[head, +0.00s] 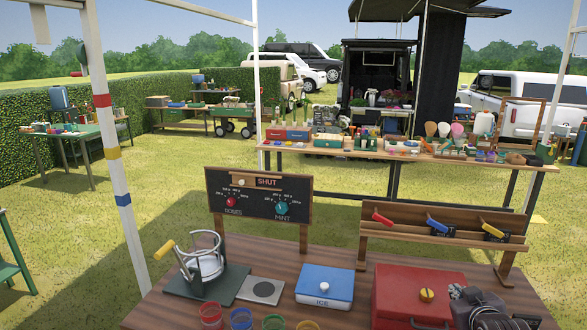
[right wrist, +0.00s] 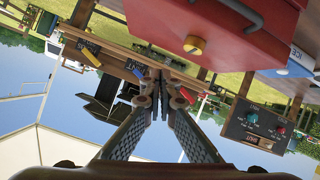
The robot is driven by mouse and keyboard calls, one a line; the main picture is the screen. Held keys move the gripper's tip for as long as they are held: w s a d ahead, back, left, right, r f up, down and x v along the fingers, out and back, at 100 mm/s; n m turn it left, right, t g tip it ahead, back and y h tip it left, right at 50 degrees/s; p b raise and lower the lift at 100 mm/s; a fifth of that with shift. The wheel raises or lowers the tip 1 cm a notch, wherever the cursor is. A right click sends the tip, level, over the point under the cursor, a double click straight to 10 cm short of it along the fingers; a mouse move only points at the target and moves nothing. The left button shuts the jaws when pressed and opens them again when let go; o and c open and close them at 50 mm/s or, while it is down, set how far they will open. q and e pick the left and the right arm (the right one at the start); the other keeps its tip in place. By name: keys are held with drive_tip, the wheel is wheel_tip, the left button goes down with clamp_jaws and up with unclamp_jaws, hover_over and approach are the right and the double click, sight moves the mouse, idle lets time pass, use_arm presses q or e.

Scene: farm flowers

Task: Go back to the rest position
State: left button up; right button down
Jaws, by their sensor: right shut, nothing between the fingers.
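My right gripper (head: 488,312) is at the bottom right of the head view, at the near edge of the wooden table (head: 330,262), just right of a red box (head: 400,285) with a yellow knob. In the right wrist view the two fingers of my right gripper (right wrist: 161,88) meet at their tips, with nothing between them. The red box (right wrist: 215,30) also shows there, upside down and apart from the fingers. My left gripper is in neither view.
A blue box (head: 325,283) marked ICE, a scale plate (head: 262,290), a pot-like press (head: 203,262) and several coloured cups (head: 241,318) stand on the table. A black board (head: 258,200) reading SHUT and a wooden rack (head: 440,232) with coloured handles rise at its back.

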drive_tip(key=s+a+f+n+g+y, duration=0.1)
drive_tip(key=s+a+f+g, duration=0.1)
drive_tip(key=s+a+f, duration=0.65)
drive_tip(key=s+a+f+g+y, duration=0.1)
drive_tip(key=s+a+f+g, duration=0.4)
drive_tip(key=s, duration=0.6)
drive_tip(key=s+a+f+g+y, duration=0.1)
drive_tip(key=s+a+f, duration=0.15)
drive_tip(key=s, duration=0.75)
drive_tip(key=s+a+f+g+y, duration=0.15)
drive_tip(key=s+a, duration=0.25)
drive_tip(key=s, duration=0.5)
wheel_tip(320, 180, down, 29)
drive_tip(key=s+b, duration=0.1)
drive_tip(key=s, duration=0.1)
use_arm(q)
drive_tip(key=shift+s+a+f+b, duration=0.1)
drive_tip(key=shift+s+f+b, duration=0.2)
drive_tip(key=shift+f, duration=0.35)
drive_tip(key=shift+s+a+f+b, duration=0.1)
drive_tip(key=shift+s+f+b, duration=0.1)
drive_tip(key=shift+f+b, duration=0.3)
use_arm(e)
drive_tip(key=s+d+f+g+h, duration=0.1)
drive_tip(key=s+d+f+g, duration=0.1)
drive_tip(key=s+f, duration=1.4)
drive_tip(key=shift+s+d+f, duration=0.2)
drive_tip(key=shift+s+d, duration=0.3)
drive_tip(key=shift+d, duration=0.05)
